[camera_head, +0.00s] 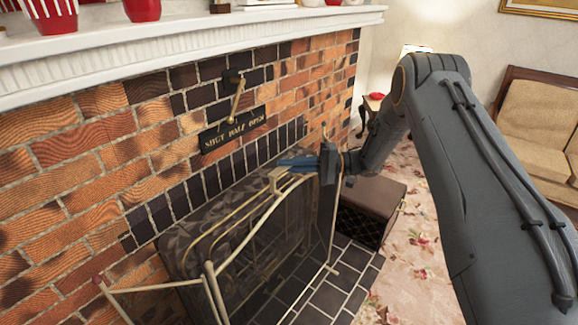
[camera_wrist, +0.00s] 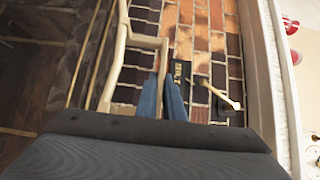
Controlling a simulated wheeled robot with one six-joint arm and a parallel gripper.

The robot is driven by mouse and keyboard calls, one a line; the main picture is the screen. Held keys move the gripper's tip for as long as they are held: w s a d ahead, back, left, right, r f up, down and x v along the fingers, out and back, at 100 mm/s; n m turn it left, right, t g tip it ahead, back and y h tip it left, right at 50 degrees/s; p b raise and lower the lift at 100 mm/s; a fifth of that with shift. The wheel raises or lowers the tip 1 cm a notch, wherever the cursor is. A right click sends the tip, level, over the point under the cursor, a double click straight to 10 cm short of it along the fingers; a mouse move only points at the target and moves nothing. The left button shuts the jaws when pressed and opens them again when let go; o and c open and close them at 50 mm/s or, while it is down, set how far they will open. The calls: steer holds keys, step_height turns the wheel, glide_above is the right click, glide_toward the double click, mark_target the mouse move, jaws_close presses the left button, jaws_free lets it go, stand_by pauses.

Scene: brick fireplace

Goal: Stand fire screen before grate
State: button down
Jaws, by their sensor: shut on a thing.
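The fire screen (camera_head: 213,280) is a folding brass-coloured frame with see-through dark mesh panels. It stands in front of the fireplace opening (camera_head: 180,245), with its side panels angled outward. My gripper (camera_head: 297,163) has blue fingers and is shut on the handle at the screen's top rail. In the wrist view, the fingers (camera_wrist: 163,98) close at the pale handle of the screen (camera_wrist: 118,60). The grate cannot be made out clearly behind the mesh. Whether the screen's feet touch the hearth is hard to tell.
Dark hearth tiles (camera_head: 328,298) lie below the screen. A dark box with a brown top (camera_head: 371,205) stands to the right. A lever (camera_head: 236,100) and a sign reading "SHUT HALF OPEN" (camera_head: 232,130) are on the brick wall, under a white mantel (camera_head: 200,45). Flowered carpet (camera_head: 405,260) lies right.

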steer(key=shift+r, duration=0.15)
steer(key=c, duration=1.9)
jaws_free()
steer(key=shift+o, duration=0.7)
steer(key=shift+f, duration=0.2)
steer(key=shift+o, duration=1.4)
steer(key=shift+d, duration=0.15)
steer(key=w+d+b, duration=0.1)
steer(key=d+b, duration=0.2)
steer(key=d, duration=0.7)
steer(key=shift+d, duration=0.35)
steer(key=shift+r, duration=0.1)
steer(key=shift+w, duration=0.1)
